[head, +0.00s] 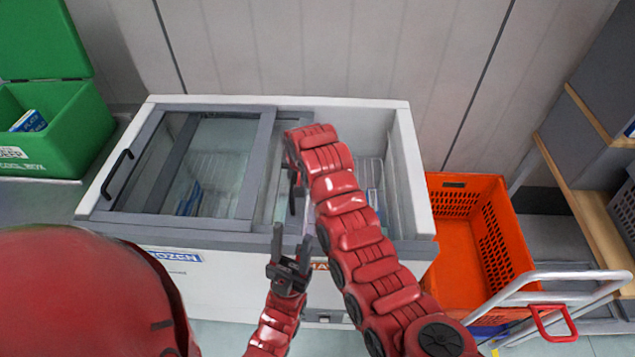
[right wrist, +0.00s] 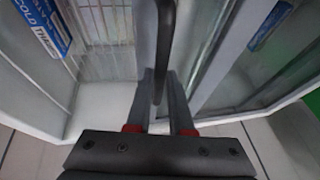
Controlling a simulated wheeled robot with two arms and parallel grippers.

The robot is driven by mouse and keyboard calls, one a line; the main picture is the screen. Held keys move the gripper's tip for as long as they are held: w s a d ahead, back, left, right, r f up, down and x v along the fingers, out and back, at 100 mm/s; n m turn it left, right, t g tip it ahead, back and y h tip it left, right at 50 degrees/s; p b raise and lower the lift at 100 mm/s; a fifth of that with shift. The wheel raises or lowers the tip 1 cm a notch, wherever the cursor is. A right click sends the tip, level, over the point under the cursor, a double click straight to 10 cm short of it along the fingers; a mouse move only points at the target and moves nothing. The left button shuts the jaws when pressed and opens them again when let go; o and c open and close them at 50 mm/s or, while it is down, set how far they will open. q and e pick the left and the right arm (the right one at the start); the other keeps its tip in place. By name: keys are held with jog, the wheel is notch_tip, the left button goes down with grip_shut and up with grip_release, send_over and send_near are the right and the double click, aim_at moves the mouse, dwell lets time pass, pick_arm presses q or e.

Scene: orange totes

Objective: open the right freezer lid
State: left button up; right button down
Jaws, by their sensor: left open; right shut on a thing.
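The white chest freezer (head: 418,190) has two sliding glass lids with grey frames. The left lid (head: 215,170) covers the left side, its black handle (head: 117,174) at the far left. The right lid (head: 268,195) sits partly overlapping the left lid, and the freezer's right end is uncovered. My right gripper (head: 297,190) is at the right lid's right side, partly hidden by my arm. In the right wrist view its fingers (right wrist: 164,100) are shut on the black bar handle (right wrist: 166,40). My left gripper (head: 290,258) is open and empty at the freezer's front edge.
An orange tote (head: 462,275) stands right of the freezer, beside a cart with a white rail (head: 570,276). A green box (head: 65,140) with a raised lid stands at the left. A wooden-edged shelf (head: 590,200) is at the far right. A wall is behind.

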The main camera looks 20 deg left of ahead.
jog(key=shift+s+a+f, duration=0.2)
jog(key=shift+s+a, duration=0.05)
jog(key=shift+a, duration=0.35)
jog(key=shift+s+a+r+b, duration=0.1)
jog(key=shift+s+a+b, duration=0.1)
jog(key=shift+a+b, duration=0.25)
jog(key=shift+s+a+r+b, duration=0.15)
jog(key=shift+a+b, duration=0.2)
jog(key=shift+a, duration=0.2)
jog(key=c, duration=0.8)
grip_release()
jog(key=shift+r, duration=0.1)
jog(key=v, duration=1.7)
